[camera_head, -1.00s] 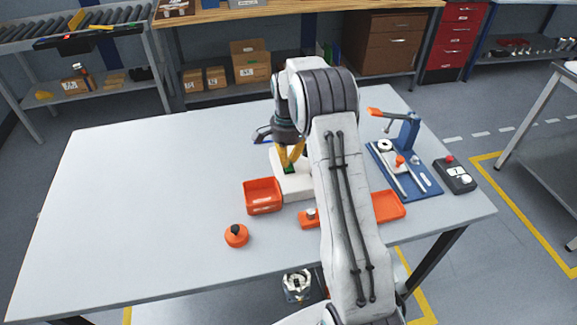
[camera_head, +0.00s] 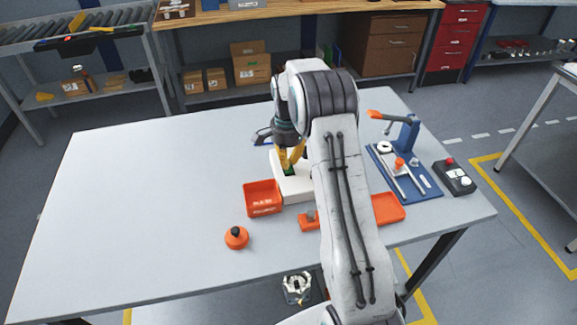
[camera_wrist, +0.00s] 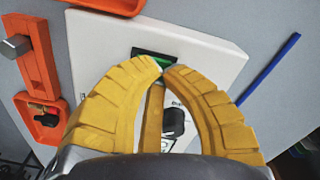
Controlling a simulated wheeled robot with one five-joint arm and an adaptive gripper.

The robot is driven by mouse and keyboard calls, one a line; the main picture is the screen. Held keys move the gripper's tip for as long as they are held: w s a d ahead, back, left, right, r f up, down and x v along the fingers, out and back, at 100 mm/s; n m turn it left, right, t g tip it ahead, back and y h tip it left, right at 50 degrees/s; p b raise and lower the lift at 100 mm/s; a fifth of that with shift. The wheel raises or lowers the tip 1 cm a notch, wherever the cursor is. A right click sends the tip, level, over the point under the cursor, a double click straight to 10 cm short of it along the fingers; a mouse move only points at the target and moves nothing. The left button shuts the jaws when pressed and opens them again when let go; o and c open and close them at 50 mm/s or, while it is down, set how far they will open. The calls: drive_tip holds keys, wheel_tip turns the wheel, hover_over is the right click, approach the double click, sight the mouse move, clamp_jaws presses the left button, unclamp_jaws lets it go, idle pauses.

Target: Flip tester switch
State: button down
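The tester is a white box (camera_head: 297,188) on the table, partly hidden by my arm in the head view. In the wrist view, the white tester (camera_wrist: 105,48) has a small green screen (camera_wrist: 153,58) and a black knob or switch (camera_wrist: 174,122) with small printed marks near it. Which way the switch is set cannot be told. My gripper (camera_head: 290,168) is over the tester. In the wrist view, my gripper's yellow fingertips (camera_wrist: 162,65) meet or nearly meet in front of the screen, with nothing seen between them. The black switch shows between the fingers, below their tips. Contact cannot be told.
An orange bin (camera_head: 262,198) stands against the tester's left side. An orange fixture (camera_head: 309,222) and an orange tray (camera_head: 388,208) are in front. A blue clamp fixture (camera_head: 405,170) and a button box (camera_head: 455,176) stand right. The table's left half is clear.

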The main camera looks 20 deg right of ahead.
drive_tip(key=shift+r+p, duration=2.1)
drive_tip(key=shift+r, duration=0.95)
